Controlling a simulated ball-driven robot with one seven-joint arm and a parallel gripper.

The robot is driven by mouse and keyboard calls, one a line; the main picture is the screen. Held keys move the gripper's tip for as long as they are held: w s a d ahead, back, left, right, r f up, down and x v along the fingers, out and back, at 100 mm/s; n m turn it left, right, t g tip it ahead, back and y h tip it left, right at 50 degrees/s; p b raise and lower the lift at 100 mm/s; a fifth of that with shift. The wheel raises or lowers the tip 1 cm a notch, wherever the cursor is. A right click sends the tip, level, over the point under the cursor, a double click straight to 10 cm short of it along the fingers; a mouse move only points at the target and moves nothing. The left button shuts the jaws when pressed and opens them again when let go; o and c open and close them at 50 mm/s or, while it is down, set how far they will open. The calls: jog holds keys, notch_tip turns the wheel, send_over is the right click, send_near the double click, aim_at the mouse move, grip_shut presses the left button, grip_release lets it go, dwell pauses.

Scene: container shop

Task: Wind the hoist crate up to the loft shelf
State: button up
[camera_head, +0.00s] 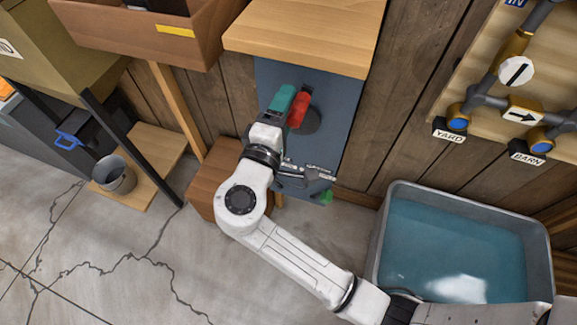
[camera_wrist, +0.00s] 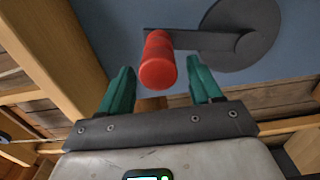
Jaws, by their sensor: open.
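A red crank handle (camera_head: 297,108) sticks out from a dark crank arm and disc (camera_head: 312,122) on a blue-grey panel (camera_head: 340,95). In the wrist view the handle (camera_wrist: 158,62) appears between the two green fingers of my gripper (camera_wrist: 162,84), with a visible gap on each side. My gripper (camera_head: 282,100) is open and holds nothing. A wooden shelf (camera_head: 300,35) juts out above the panel. A brown box (camera_head: 205,182), which may be the hoist crate, sits low behind my arm and is partly hidden by it.
A grey tub of water (camera_head: 384,240) stands at the right, below a board of pipes and valves (camera_head: 490,100). A brown bin (camera_head: 140,38) with a yellow label hangs at the upper left. A bucket (camera_head: 115,177) stands left. Cracked floor at the lower left is clear.

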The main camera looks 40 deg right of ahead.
jog(key=v, duration=0.8)
dwell(0.4)
dwell(0.5)
